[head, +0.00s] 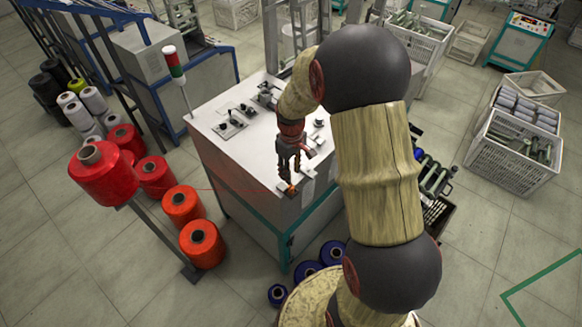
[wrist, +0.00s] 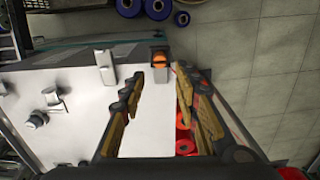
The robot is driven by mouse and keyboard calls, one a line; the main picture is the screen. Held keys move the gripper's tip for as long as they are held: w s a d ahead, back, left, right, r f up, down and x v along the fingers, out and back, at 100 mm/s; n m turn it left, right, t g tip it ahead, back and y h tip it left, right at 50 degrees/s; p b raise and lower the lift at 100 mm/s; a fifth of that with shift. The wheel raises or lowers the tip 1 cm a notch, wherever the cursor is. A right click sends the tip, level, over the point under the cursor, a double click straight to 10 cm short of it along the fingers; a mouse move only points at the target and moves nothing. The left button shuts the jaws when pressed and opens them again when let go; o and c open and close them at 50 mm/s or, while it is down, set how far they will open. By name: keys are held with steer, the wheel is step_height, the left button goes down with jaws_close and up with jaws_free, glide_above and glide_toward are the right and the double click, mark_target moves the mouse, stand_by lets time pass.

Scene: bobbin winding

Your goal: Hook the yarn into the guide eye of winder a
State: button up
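A large red yarn cone (head: 103,178) sits on a stand left of the white winder table (head: 222,152). A faint thin red line, seemingly yarn, shows across the table's front side in the head view. My gripper (head: 289,172) points down over the near right part of the table. An orange-topped dark fitting (wrist: 159,60) stands at the table edge beyond the fingertips. I cannot tell which fitting is winder a's guide eye.
Metal fittings (head: 232,122) stand on the table top, and a bracket (wrist: 106,68) is near my left finger. A red-green signal lamp (head: 174,62) rises at the table's left corner. Red cones (head: 181,205) stand on the floor at left, blue spools (head: 307,270) in front.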

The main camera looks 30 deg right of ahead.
mark_target(291, 187)
steer(key=shift+f+b, duration=2.6)
steer(key=shift+f, duration=1.7)
steer(key=c, duration=0.4)
steer(key=c, duration=0.3)
jaws_close()
steer(key=shift+r, duration=0.15)
steer(key=shift+r+p, duration=1.3)
steer(key=shift+r, duration=0.85)
